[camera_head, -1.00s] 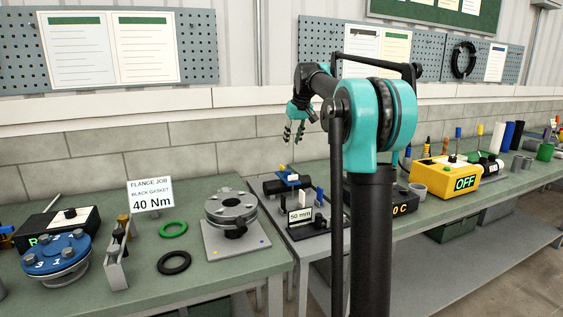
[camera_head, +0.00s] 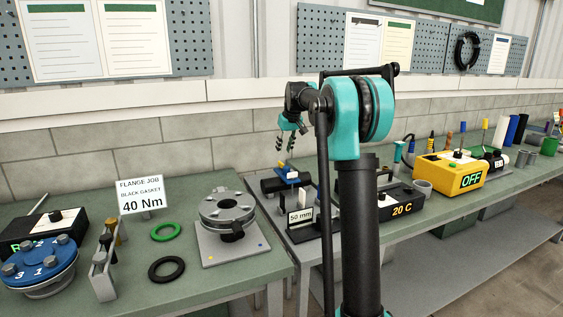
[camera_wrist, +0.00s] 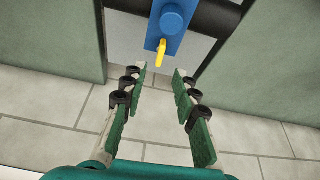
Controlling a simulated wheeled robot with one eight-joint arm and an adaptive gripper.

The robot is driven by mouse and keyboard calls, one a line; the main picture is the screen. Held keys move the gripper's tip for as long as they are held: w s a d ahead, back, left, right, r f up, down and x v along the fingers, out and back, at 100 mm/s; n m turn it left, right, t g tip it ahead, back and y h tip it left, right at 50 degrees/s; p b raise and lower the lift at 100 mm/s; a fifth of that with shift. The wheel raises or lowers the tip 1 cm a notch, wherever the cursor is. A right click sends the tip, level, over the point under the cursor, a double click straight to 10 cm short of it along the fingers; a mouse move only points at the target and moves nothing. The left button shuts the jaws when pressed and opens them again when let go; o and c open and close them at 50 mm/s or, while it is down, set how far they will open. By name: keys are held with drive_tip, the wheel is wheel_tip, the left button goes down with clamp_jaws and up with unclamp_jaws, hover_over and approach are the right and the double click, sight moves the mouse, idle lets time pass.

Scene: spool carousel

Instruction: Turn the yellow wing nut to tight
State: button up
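The yellow wing nut (camera_wrist: 162,50) sits by a round blue knob on a blue block (camera_wrist: 172,28) in the wrist view. The blue block also shows in the head view (camera_head: 291,174), on the grey bench behind the 50 mm sign. My gripper (camera_wrist: 160,74) is open and empty, its two green-padded fingers apart. The wing nut lies just beyond the fingertips, between their lines and apart from them. In the head view my gripper (camera_head: 287,142) hangs above the blue block. The wing nut is too small to make out clearly there.
A black bar (camera_wrist: 226,16) runs beside the blue block. The 50 mm sign (camera_head: 301,216) stands in front of it. A flange (camera_head: 228,209) on a plate is to the left. A black 20 C box (camera_head: 398,205) is to the right, partly behind my arm.

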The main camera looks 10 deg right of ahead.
sight(281, 165)
drive_tip(key=x, duration=0.7)
drive_tip(key=shift+f, duration=0.25)
clamp_jaws()
